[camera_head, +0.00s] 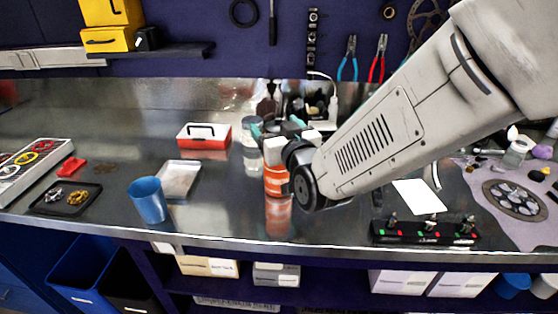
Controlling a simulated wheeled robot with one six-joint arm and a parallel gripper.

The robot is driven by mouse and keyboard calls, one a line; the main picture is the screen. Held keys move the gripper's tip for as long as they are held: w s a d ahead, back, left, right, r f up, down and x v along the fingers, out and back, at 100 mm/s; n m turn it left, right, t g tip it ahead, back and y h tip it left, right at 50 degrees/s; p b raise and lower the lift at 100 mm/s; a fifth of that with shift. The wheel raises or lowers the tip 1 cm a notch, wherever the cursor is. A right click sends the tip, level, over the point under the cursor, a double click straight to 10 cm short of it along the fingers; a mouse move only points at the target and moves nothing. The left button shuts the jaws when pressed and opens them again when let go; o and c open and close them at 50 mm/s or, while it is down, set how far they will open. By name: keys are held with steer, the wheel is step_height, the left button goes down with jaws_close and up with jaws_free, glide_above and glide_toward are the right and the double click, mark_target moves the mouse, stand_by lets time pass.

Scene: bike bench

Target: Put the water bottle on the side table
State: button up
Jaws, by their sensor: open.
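My arm reaches in from the upper right over the bench. My gripper (277,128) is at its end, with teal fingertips set apart and pointing away from the camera; the wrist partly hides it. A clear, grey-topped container (251,130) stands close by its left finger; whether they touch is unclear. An orange item with a pale band (276,181) shows just below the gripper, partly covered by my wrist. I cannot tell for sure which of these is the water bottle. No side table can be made out in this view.
On the metal bench (110,130) are a blue cup (147,200), a shallow metal tray (179,179), a red-and-white box (203,137) and a dark tray (67,198). A black strip with switches (425,231) lies near the front edge. Pliers hang behind. The bench's back left is clear.

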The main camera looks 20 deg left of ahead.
steer(key=shift+w+a, duration=0.2)
jaws_close()
